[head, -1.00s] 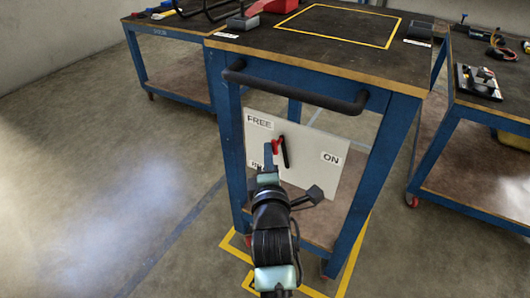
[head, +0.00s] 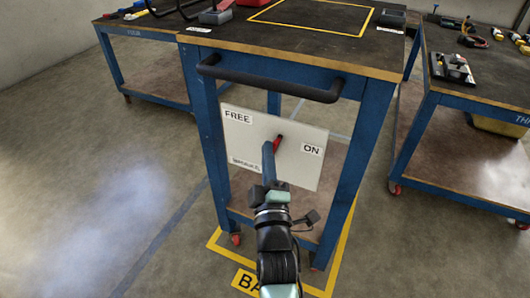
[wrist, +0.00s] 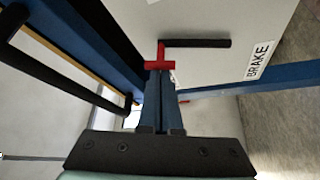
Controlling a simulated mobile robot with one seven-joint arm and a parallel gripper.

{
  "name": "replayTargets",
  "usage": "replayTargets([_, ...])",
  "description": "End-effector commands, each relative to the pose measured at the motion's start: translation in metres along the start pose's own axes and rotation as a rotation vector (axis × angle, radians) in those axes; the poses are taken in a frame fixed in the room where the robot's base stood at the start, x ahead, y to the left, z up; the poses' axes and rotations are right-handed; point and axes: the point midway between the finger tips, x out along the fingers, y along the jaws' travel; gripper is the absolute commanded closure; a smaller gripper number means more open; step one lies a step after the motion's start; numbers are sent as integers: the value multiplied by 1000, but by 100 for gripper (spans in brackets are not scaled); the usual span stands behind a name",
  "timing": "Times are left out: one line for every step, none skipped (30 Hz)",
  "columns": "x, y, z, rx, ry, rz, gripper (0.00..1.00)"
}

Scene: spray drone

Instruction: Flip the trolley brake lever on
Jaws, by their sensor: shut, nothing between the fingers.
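The trolley (head: 295,62) has a white brake panel (head: 240,142) on its near side, marked FREE at upper left and ON at right. The red part of the brake lever (head: 279,139) shows just beyond my fingertips. In the wrist view the lever has a red T-shaped piece (wrist: 160,64) and a black bar (wrist: 198,43) running toward the picture's right. My gripper (head: 268,150) is shut and empty, pointing at the panel. In the wrist view its fingertips (wrist: 160,74) overlap the red piece; I cannot tell whether they touch. In the head view the black bar is hidden.
A dark push handle (head: 270,80) crosses the trolley above the panel. Blue legs flank the panel. Another bench (head: 470,100) with tools stands at right, and one (head: 145,60) at back left. Yellow tape (head: 341,245) marks the floor. The floor at left is clear.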

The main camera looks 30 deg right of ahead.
Motion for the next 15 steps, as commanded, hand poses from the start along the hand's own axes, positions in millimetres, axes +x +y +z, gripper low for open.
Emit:
replayTargets([0,-1,0,26,1,12,100])
replayTargets([-1,-1,0,41,1,22,100])
replayTargets([-1,-1,2,63,0,34,100])
replayTargets([-2,-1,3,80,0,45,100])
replayTargets([-2,0,4,88,-1,51,100])
replayTargets([-2,1,5,83,-2,50,100])
replayTargets([-3,1,6,82,-2,50,100])
replayTargets([-3,0,7,82,-2,49,100])
replayTargets([-4,0,8,81,-2,48,100])
replayTargets([-4,0,8,81,-2,48,100])
replayTargets([-5,0,9,81,-1,48,100])
replayTargets([-6,-1,11,81,-1,48,100])
replayTargets([-7,-2,12,87,-1,51,100])
replayTargets([-8,-3,13,114,0,64,100])
replayTargets([-9,-4,15,145,0,82,100])
